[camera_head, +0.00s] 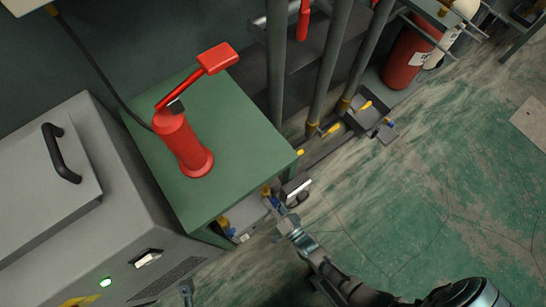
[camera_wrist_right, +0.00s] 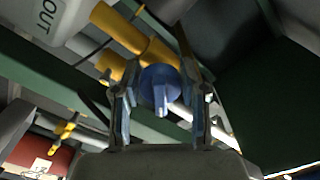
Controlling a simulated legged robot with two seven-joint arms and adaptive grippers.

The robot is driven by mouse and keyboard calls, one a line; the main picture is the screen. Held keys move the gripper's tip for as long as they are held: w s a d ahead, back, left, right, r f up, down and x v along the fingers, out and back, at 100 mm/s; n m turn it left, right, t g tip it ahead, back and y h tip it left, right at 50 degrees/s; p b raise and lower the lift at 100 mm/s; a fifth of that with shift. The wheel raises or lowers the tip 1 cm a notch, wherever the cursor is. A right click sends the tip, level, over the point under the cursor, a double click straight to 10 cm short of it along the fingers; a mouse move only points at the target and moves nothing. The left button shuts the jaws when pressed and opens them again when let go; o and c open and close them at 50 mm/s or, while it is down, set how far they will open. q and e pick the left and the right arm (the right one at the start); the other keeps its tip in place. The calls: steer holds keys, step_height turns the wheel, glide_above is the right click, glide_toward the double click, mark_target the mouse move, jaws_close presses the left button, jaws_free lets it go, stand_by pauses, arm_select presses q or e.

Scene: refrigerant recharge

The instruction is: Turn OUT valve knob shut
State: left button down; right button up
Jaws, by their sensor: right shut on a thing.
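A blue valve knob (camera_wrist_right: 160,88) on a yellow pipe fitting (camera_wrist_right: 130,38) sits between the two fingers of my right gripper (camera_wrist_right: 160,108) in the right wrist view. The gripper is shut on this knob. A light plate marked OUT (camera_wrist_right: 52,18) shows at the upper left of that view. In the head view my right gripper (camera_head: 274,203) reaches in from the lower right, to the front edge of the green-topped stand. Its fingers largely hide the knob there. A small grey part at the bottom edge may be my left gripper (camera_head: 186,289), but its jaws are unclear.
A red hand pump (camera_head: 184,146) stands on the green stand (camera_head: 233,115). A grey machine (camera_head: 110,215) with a black handle is at the left. Vertical pipes (camera_head: 327,70) with yellow fittings and a red cylinder (camera_head: 407,57) are behind. The floor (camera_head: 430,190) at the right is open.

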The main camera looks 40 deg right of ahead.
steer(key=shift+s+f+n, duration=0.15)
steer(key=shift+f+n, duration=0.1)
steer(key=shift+n, duration=0.05)
steer(key=o, duration=1)
steer(key=shift+o, duration=0.5)
steer(key=shift+r, duration=0.1)
steer(key=shift+r, duration=0.1)
